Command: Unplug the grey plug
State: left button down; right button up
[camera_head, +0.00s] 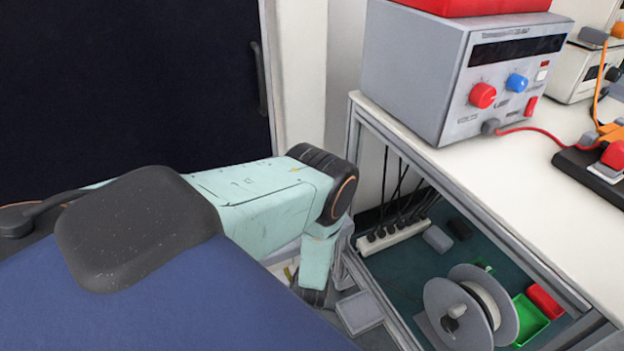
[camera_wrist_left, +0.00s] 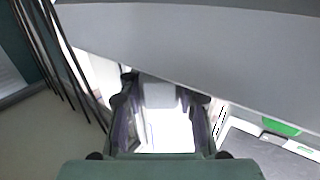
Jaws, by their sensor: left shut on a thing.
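In the head view my left arm comes in from the left and bends down beside the bench's near leg; its gripper is mostly hidden low in the picture. In the left wrist view the left gripper (camera_wrist_left: 162,100) is shut on a pale grey thing (camera_wrist_left: 160,94) between its fingers. Glare blurs it, and I cannot tell for certain that it is the grey plug. A white power strip (camera_head: 393,238) with several black plugs and cords lies on the lower shelf. A grey plug (camera_head: 490,127) with a red cable sits at the power supply's front. My right gripper is not in view.
The white bench top (camera_head: 530,180) carries a grey power supply (camera_head: 410,75). Below it are a cable reel (camera_head: 454,315), a green tray (camera_head: 529,322) and a grey block (camera_head: 437,238). Black cords (camera_wrist_left: 72,65) hang left of the gripper; a grey beam (camera_wrist_left: 200,45) crosses above.

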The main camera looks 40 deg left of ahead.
pick_arm(q)
jog(key=c, duration=0.9)
grip_release()
jog(key=shift+o, duration=0.2)
jog(key=o, duration=0.6)
jog(key=shift+c, duration=0.2)
jog(key=shift+s, duration=0.1)
jog(key=r+p+v, duration=0.1)
jog(key=p+v, duration=0.3)
jog(key=v, duration=0.4)
jog(key=shift+r, duration=0.15)
dwell(0.5)
